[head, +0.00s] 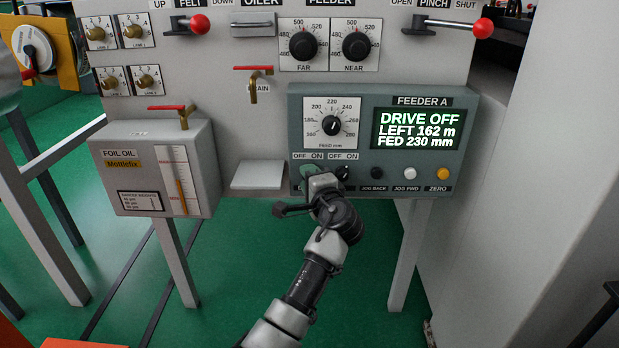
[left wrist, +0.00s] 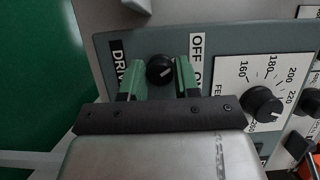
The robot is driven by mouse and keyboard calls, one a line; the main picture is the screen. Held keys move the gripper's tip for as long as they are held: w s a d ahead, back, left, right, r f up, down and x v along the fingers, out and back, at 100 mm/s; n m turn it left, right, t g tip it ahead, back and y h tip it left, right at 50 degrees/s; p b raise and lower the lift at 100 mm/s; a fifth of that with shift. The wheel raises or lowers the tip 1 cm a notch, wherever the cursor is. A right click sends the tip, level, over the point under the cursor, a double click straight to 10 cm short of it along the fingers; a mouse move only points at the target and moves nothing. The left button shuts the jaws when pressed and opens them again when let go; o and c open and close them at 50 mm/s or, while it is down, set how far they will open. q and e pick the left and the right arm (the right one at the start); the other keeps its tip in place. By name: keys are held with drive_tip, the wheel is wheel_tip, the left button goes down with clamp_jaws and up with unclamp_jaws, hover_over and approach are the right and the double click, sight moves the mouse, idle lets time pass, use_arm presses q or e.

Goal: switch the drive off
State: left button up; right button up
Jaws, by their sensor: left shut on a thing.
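The grey feeder panel (head: 375,166) is in the middle of the head view. Its screen (head: 418,129) reads DRIVE OFF, LEFT 162 m, FED 230 mm. My left gripper (head: 322,180) is at the panel's lower left. In the left wrist view its green fingers (left wrist: 159,82) are on either side of the knob, shut on it. The knob is hidden by the gripper in the head view. My right gripper is not in view.
The feed dial (head: 331,125) is just above the switches. The jog back button (head: 377,173), jog forward button (head: 411,173) and zero button (head: 443,174) are to the right. A foil oil box (head: 200,150) and a small grey shelf (head: 258,175) are to the left.

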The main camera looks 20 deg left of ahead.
use_arm(q)
drive_tip(key=shift+f, duration=0.1)
idle(0.3)
drive_tip(key=o, duration=0.9)
